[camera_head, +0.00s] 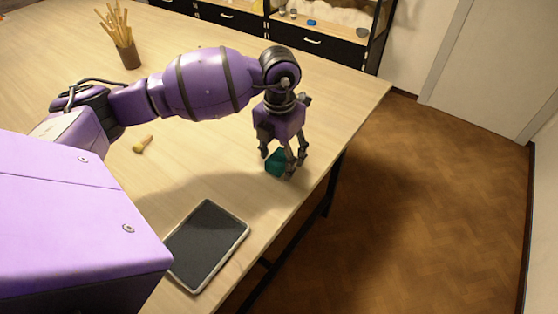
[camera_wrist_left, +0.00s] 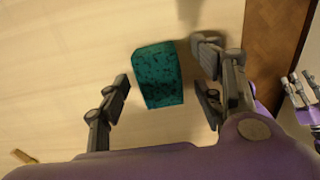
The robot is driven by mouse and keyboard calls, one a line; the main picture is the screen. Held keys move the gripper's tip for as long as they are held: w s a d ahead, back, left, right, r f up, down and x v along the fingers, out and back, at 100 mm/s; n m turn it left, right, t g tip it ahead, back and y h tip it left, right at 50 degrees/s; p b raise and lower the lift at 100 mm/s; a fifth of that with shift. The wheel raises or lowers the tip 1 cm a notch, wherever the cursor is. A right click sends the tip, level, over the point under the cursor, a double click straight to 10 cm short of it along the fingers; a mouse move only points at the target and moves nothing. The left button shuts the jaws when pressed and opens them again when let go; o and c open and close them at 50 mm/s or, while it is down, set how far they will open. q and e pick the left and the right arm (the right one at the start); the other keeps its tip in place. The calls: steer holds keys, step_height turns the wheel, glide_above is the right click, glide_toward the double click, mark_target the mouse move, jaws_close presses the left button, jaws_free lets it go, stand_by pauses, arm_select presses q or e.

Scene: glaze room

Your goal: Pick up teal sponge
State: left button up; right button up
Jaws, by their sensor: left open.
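The teal sponge (camera_head: 275,163) lies on the wooden table close to its right edge, partly hidden by fingers in the head view. It is a dark-speckled block and shows whole in the left wrist view (camera_wrist_left: 158,76). My left gripper (camera_head: 283,164) points down over it, open, with fingers on either side. In the left wrist view my left gripper (camera_wrist_left: 166,82) has the sponge between its fingers, with a gap visible on both sides. Part of my right gripper (camera_wrist_left: 299,95) shows at the right edge of that view; its jaw state is unclear.
A pot of sticks (camera_head: 128,54) stands at the back left. Open floor (camera_head: 440,190) lies beyond the table's right edge.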

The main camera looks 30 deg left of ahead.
mark_target(279, 156)
arm_select(q)
steer(key=c, duration=1)
steer(key=shift+c, duration=0.2)
steer(key=shift+r, duration=0.15)
steer(key=shift+r, duration=0.3)
step_height(279, 156, up, 2)
steer(key=shift+r, duration=0.1)
steer(key=s+a+r, duration=0.8)
steer(key=a+r, duration=0.2)
steer(key=a, duration=0.1)
steer(key=shift+s+b, duration=0.2)
steer(key=shift+b, duration=0.1)
